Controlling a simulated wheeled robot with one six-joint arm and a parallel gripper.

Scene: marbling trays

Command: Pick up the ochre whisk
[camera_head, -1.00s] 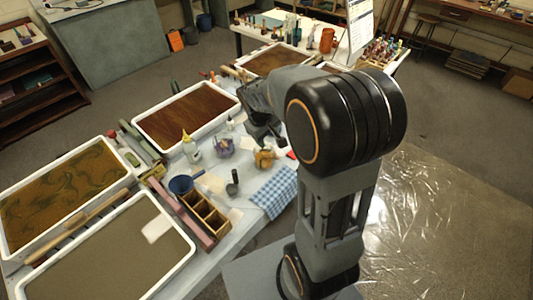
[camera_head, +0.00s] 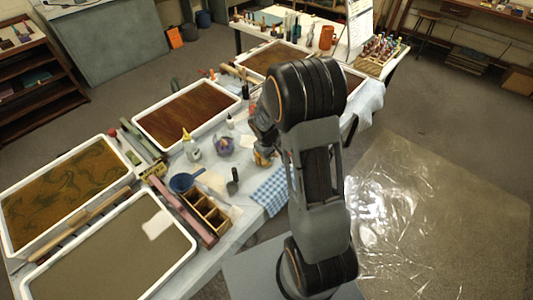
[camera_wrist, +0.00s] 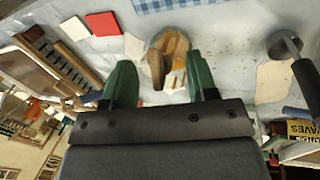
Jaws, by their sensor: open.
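The ochre whisk (camera_head: 263,160) lies on the covered table beside the blue checked cloth, partly hidden by my arm in the head view. In the wrist view, the ochre whisk (camera_wrist: 176,48) appears as an ochre and pale bundle with a brown part, just beyond and between my fingertips. My gripper (camera_wrist: 160,78) is open, with one green finger on each side and nothing clearly held. Whether the fingers touch the whisk cannot be told. In the head view my gripper (camera_head: 265,145) is low over the table and mostly hidden by the arm.
A purple bundle (camera_head: 223,145) and a yellow-topped bottle (camera_head: 191,146) stand left of the whisk. The blue checked cloth (camera_head: 270,190) lies close by. In the wrist view, a red card (camera_wrist: 103,24) lies left and a grey dark-handled tool (camera_wrist: 285,42) right.

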